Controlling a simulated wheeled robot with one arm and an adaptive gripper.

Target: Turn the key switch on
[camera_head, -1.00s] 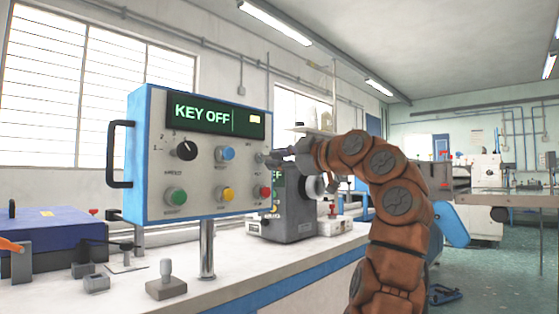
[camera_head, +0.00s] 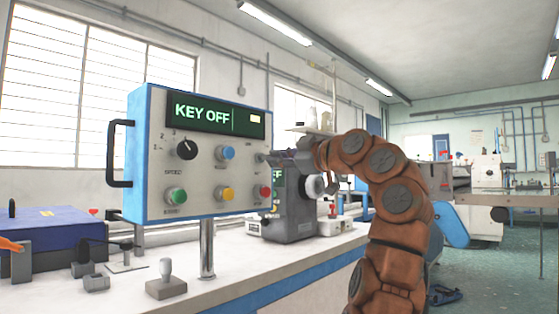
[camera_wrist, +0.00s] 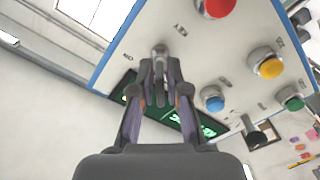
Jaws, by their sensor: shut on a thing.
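The control box (camera_head: 205,205) has a grey face with blue edges and stands on a metal post. Its green display (camera_head: 215,116) reads "KEY OFF". The key switch (camera_head: 262,157) is at the right side of the face, above the red button. In the wrist view the key switch (camera_wrist: 160,51) is a small metal piece between the fingertips. My gripper (camera_head: 272,158) comes in from the right and is shut on it. The wrist view shows both fingers of my gripper (camera_wrist: 160,70) closed together there. The fingers partly hide the key.
A red button (camera_head: 265,192), a yellow button (camera_head: 226,194), a blue button (camera_head: 227,153) and a black dial (camera_head: 186,150) share the face. A grey machine (camera_head: 290,215) stands behind the box on the white bench (camera_head: 240,268). A small lever (camera_head: 166,280) stands in front.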

